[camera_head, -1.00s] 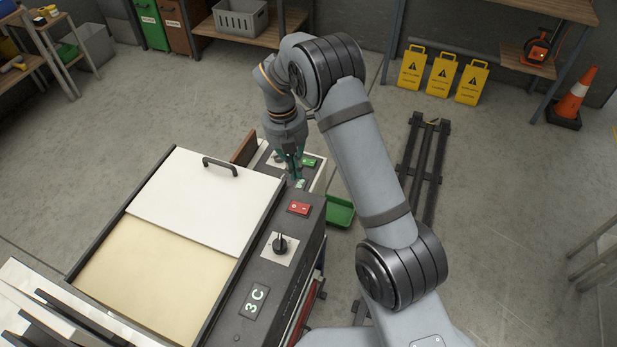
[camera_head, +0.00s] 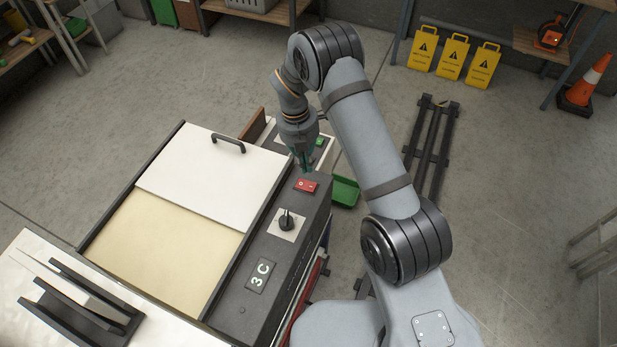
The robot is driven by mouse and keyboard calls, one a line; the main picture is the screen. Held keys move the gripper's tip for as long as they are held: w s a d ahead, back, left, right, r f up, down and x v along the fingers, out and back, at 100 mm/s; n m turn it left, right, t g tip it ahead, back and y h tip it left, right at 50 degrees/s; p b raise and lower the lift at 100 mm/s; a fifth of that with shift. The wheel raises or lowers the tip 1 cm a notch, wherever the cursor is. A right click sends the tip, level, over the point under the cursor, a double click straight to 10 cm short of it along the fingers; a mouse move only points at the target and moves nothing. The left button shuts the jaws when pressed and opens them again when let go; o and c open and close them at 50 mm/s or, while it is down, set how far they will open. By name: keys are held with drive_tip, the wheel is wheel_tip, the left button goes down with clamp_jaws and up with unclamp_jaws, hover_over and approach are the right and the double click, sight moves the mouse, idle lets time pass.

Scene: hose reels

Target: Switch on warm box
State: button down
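The warm box appears to be the long box with a white lid (camera_head: 205,185) and a dark control panel marked 3C (camera_head: 261,276) along its right side. The panel carries a red rocker switch (camera_head: 306,186) at its far end, and a black rotary knob (camera_head: 287,223) on a pale plate nearer to me. My gripper (camera_head: 306,168) points down at the panel's far end, just beyond the red switch in the picture. Its greenish fingers are small and partly overlap, so I cannot tell their opening or whether they touch the panel. Nothing shows held.
A second small panel with a green switch (camera_head: 320,142) lies behind my gripper. A green tray (camera_head: 345,191) is right of the box. A black rack (camera_head: 97,301) stands at the near left.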

sight(310, 187)
drive_tip(key=f, duration=0.2)
drive_tip(key=f+p, duration=0.1)
drive_tip(key=f, duration=0.1)
drive_tip(key=f+p, duration=0.1)
drive_tip(key=f, duration=0.2)
drive_tip(key=shift+s+d, duration=0.15)
drive_tip(key=shift+d, duration=0.25)
drive_tip(key=shift+f, duration=0.1)
drive_tip(key=shift+s+d+f+b, duration=0.1)
drive_tip(key=shift+d+f+b, duration=0.1)
drive_tip(key=shift+f+b, duration=0.65)
drive_tip(key=shift+s+r, duration=0.15)
drive_tip(key=shift+r, duration=0.4)
drive_tip(key=shift+f, duration=0.1)
